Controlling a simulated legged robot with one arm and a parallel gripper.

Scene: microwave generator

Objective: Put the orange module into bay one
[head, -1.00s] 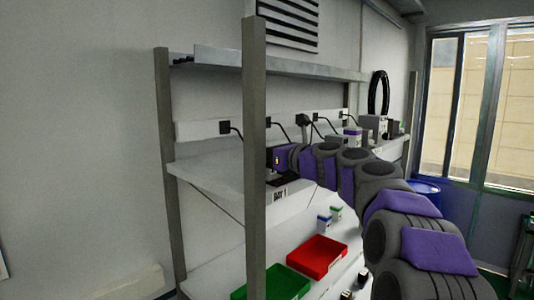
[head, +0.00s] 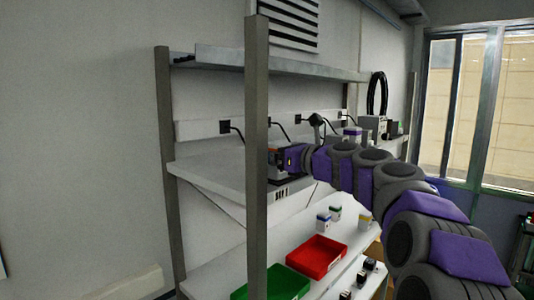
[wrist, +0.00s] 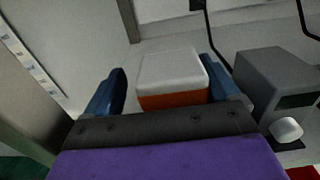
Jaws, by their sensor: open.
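In the wrist view the orange module (wrist: 180,101) shows a pale grey-white top and an orange side. It lies between the two blue fingers of my gripper (wrist: 164,78), which are open. A gap shows between the left finger and the module. The right finger is close beside it; I cannot tell whether they touch. In the head view my gripper (head: 278,160) is at the middle shelf, and the module cannot be made out there. A bay label (head: 281,194) on the shelf's front edge is only partly readable now.
A grey box (wrist: 280,78) with a dark slot stands right of the module. Black cables hang from the wall rail (head: 200,130). A rack post (head: 256,160) stands in front. Red (head: 317,257) and green (head: 283,283) bins and small boxes sit on the lower shelf. The left middle shelf is clear.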

